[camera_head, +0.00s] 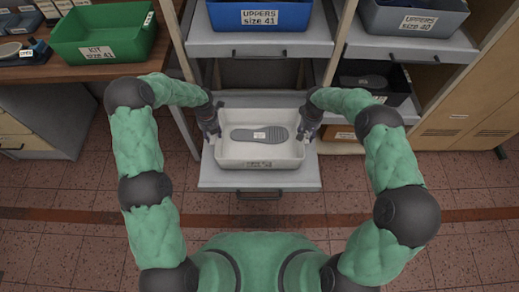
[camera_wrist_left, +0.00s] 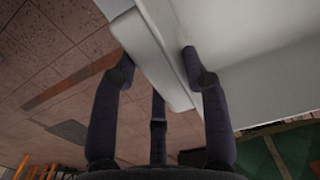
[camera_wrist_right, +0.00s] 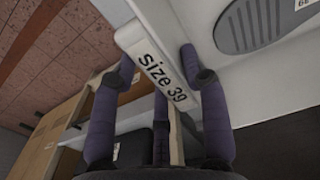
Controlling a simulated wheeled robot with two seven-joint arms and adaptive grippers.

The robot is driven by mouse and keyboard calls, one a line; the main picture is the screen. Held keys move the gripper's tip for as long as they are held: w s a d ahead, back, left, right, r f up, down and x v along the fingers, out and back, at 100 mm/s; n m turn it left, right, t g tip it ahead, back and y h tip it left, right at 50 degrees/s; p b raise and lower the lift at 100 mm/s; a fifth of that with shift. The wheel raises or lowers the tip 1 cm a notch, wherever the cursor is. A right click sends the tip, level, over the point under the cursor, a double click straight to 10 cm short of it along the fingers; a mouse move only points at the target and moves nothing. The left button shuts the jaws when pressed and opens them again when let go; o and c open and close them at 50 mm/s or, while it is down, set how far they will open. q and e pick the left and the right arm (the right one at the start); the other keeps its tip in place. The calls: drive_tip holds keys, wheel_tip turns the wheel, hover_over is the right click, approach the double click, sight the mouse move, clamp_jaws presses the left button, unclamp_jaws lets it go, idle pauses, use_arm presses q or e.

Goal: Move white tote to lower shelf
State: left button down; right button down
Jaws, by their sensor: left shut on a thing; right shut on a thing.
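The white tote (camera_head: 260,159) sits at the lower pull-out shelf (camera_head: 300,180) in the head view, with a grey shoe sole (camera_head: 250,134) inside it. A label on its front is too small to read surely. My left gripper (camera_head: 211,134) is shut on the tote's left wall, whose rim (camera_wrist_left: 150,55) runs between the fingers in the left wrist view. My right gripper (camera_head: 305,132) is shut on the right wall. In the right wrist view a "size 39" label (camera_wrist_right: 160,75) lies on that rim, between the fingers. I cannot tell whether the tote's base touches the shelf.
A blue "UPPERS size 41" tote (camera_head: 260,15) stands on the shelf above. A grey "UPPERS size 40" tote (camera_head: 415,18) and a dark tote (camera_head: 378,82) are at the right. A green kit tote (camera_head: 104,32) stands on the left table. Rack posts flank the shelf.

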use_arm(q)
drive_tip(key=shift+f+b, duration=0.35)
drive_tip(key=shift+f, duration=0.1)
use_arm(e)
drive_tip(key=shift+f, duration=0.4)
use_arm(q)
drive_tip(key=c, duration=0.6)
unclamp_jaws()
drive_tip(key=shift+c, duration=0.2)
use_arm(e)
drive_tip(key=c, duration=0.6)
unclamp_jaws()
drive_tip(key=shift+c, duration=0.2)
use_arm(q)
drive_tip(key=shift+r, duration=0.1)
use_arm(e)
drive_tip(key=shift+r, duration=0.55)
use_arm(q)
wheel_tip(320, 180, up, 12)
use_arm(e)
wheel_tip(320, 180, up, 11)
drive_tip(key=shift+f, duration=0.15)
